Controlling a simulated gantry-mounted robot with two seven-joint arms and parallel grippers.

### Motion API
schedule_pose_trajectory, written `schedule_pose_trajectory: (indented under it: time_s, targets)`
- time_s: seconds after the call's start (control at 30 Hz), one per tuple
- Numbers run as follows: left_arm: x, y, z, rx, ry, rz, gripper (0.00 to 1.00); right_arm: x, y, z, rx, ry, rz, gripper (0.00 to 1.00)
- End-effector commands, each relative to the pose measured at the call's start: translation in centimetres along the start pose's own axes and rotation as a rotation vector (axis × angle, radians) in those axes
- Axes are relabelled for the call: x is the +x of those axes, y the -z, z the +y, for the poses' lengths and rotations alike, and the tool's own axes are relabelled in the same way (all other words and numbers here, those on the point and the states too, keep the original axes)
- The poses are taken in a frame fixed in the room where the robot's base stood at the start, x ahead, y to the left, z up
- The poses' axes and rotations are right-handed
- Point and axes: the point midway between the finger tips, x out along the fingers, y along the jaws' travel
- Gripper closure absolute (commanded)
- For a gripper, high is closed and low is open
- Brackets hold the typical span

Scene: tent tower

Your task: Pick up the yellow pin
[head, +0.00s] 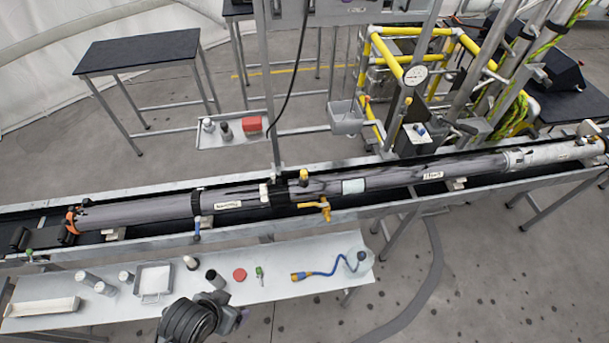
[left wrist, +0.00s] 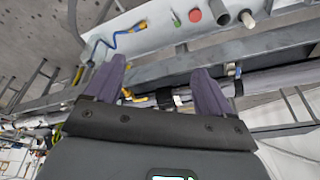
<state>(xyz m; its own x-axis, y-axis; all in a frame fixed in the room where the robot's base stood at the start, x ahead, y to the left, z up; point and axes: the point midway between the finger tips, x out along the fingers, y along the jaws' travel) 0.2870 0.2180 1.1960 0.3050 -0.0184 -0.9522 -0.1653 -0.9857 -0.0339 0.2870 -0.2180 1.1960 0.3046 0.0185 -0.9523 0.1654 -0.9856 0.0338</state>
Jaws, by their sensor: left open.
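Two small yellow parts are at the middle of the long grey tube (head: 150,211): an upright yellow piece (head: 304,177) on top and a yellow T-shaped pin (head: 325,210) at its near side. I cannot tell for sure which is the task's pin. My left gripper (head: 238,316) is low in the head view, in front of the near bench, left of both. In the left wrist view its purple fingers (left wrist: 158,68) are spread and empty. Yellow bits (left wrist: 138,99) show beyond and between them, partly hidden by a finger. My right gripper is not in view.
The near bench (head: 260,293) holds several cylinders, trays (head: 153,281), a red disc (head: 239,274), a green item (head: 259,273) and a blue hose (head: 328,270) with a clear bottle. The tube lies in a long trough. A yellow frame (head: 385,55) stands behind.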

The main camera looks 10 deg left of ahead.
Motion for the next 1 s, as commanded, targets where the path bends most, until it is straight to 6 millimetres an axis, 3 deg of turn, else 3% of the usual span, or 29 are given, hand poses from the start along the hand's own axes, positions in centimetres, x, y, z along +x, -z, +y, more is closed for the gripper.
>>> schedule_pose_trajectory:
  time_s: [0.43, 0.6, 1.0]
  targets:
    - [-0.03, 0.02, 0.0, 0.0, 0.0, 0.001, 0.17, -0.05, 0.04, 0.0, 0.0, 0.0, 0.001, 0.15]
    - [-0.04, 0.03, 0.01, 0.0, 0.0, 0.001, 0.41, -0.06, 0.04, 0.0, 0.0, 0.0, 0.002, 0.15]
    - [-0.06, 0.09, 0.0, -0.048, 0.0, 0.003, 0.42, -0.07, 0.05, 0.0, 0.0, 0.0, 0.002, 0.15]
